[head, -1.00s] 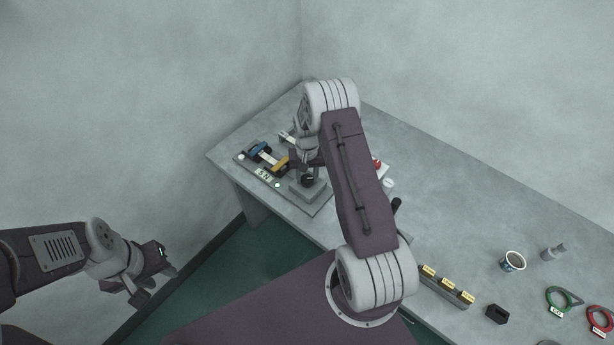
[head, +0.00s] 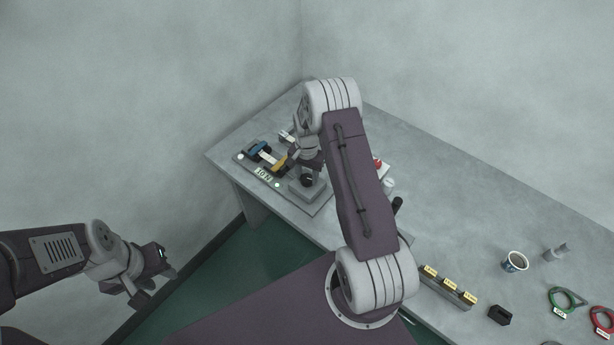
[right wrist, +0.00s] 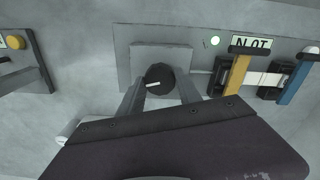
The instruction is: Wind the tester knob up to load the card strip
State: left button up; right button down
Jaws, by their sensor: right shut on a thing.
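The tester knob (right wrist: 160,78) is round and black with a white pointer mark, on a grey block of the tester plate. It also shows in the head view (head: 307,180). My right gripper (right wrist: 160,90) has a finger on each side of the knob and is shut on it. The white card strip (right wrist: 266,79) spans between a yellow clamp (right wrist: 237,75) and a blue clamp (right wrist: 296,78). The small display (head: 263,175) appears to read 10 N. My left gripper (head: 156,286) hangs open and empty left of the table, away from the tester.
A rack with yellow-topped blocks (head: 448,286), a black block (head: 500,315), a cup (head: 515,261), and green (head: 566,302) and red (head: 602,320) ring tools stand on the right of the table (head: 470,210). The table's middle is clear.

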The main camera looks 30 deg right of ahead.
aim_at(307, 178)
dwell(0.4)
jog(key=c, duration=0.8)
grip_release()
notch_tip(307, 178, up, 9)
jog(key=shift+r+b, duration=0.1)
jog(key=shift+b, duration=0.65)
